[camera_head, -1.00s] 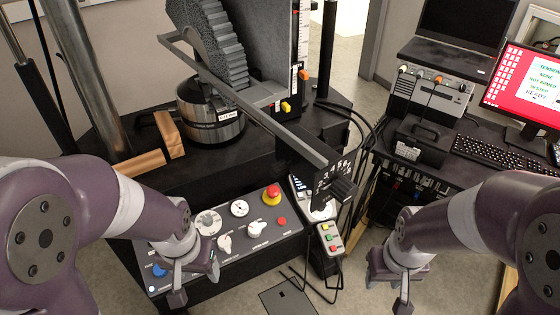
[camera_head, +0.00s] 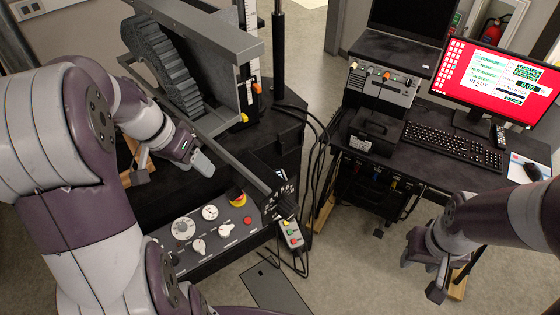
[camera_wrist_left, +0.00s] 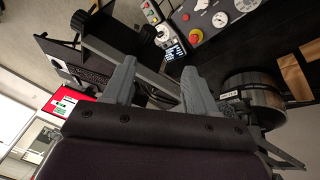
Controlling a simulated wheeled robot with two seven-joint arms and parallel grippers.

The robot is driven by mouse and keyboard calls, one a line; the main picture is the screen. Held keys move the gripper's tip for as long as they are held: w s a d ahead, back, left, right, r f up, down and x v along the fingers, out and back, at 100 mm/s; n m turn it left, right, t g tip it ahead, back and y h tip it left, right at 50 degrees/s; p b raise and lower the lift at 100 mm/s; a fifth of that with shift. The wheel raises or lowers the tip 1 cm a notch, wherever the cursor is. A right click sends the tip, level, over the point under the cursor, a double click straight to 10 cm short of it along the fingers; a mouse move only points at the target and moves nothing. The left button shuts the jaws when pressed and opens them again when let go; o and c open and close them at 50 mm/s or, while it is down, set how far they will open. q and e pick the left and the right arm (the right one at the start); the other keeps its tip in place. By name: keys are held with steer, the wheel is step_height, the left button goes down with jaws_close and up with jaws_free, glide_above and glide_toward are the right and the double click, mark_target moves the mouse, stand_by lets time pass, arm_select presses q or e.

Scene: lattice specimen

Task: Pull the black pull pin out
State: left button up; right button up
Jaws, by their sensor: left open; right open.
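A long grey bar (camera_head: 222,152) slopes down to a dark numbered plate (camera_head: 281,190) with a black knob-like part (camera_head: 287,208) at its end. This part may be the black pull pin; it is too small to be sure. My left gripper (camera_head: 172,171) is open and empty, left of the bar and well away from that end. Its two grey fingers (camera_wrist_left: 158,70) point towards the machine. My right gripper (camera_head: 424,272) is open and empty over the floor at lower right.
A control panel (camera_head: 219,238) with dials and a red stop button (camera_head: 237,197) lies below the bar. A desk with keyboard (camera_head: 455,147) and monitor (camera_head: 490,85) is at right. Cables hang between machine and desk.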

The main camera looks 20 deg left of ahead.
arm_select(q)
steer(key=w+d+m, duration=0.1)
steer(key=d+m, duration=0.1)
steer(key=m+h+b, duration=0.1)
steer(key=m+b, duration=0.1)
steer(key=b, duration=0.3)
glide_toward(232, 189)
steer(key=f, duration=0.2)
steer(key=x, duration=0.4)
steer(key=d+x, duration=0.1)
steer(key=x, duration=0.1)
steer(key=shift+w+r+p, duration=0.1)
steer(key=shift+w+p, duration=0.2)
steer(key=shift+p, duration=0.1)
steer(key=shift+f, duration=0.7)
arm_select(e)
steer(key=f, duration=0.4)
steer(key=shift+s+a+f, duration=0.15)
steer(key=shift+s+a, duration=0.05)
steer(key=shift+s, duration=0.1)
arm_select(q)
steer(key=shift+d, duration=0.15)
steer(key=shift+c, duration=0.3)
arm_select(e)
steer(key=shift+d, duration=0.1)
